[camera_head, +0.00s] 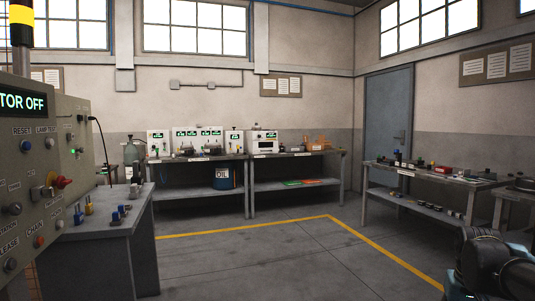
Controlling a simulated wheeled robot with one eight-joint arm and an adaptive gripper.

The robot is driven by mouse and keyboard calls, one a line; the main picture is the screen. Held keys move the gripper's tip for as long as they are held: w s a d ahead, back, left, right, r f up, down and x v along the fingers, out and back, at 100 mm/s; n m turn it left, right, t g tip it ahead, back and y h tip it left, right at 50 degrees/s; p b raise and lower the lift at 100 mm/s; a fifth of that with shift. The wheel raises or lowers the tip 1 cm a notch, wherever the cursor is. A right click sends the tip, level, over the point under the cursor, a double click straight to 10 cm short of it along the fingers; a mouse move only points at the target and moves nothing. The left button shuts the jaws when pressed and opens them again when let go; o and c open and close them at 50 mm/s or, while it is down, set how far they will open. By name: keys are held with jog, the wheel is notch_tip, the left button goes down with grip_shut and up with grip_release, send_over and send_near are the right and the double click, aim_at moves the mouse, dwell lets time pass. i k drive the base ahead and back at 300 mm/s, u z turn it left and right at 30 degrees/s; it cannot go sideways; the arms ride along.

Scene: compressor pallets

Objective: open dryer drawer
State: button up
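No drawer can be made out for certain. A white cabinet with a dark front panel (263,142) stands on the back workbench; it may be the dryer, but its labels are too small to read. No open drawer shows on it. Part of my dark arm shows at the lower right, far from that bench. My gripper's fingers are not in view.
A control panel (40,170) and grey table (100,232) stand near left. Another bench (425,172) stands right. The middle floor (270,255) is clear.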

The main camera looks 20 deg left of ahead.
aim_at(266, 146)
jog(key=u, duration=0.15)
jog(key=i, duration=0.5)
jog(key=u, duration=0.65)
jog(key=i, duration=1.15)
jog(key=u, duration=0.8)
jog(key=i, duration=1.1)
jog(key=u, duration=0.3)
jog(key=i, duration=2.3)
jog(key=z, duration=0.35)
jog(key=i, duration=1.1)
jog(key=z, duration=0.6)
jog(key=i, duration=1.1)
jog(key=z, duration=0.5)
jog(key=i, duration=0.5)
jog(key=z, duration=0.25)
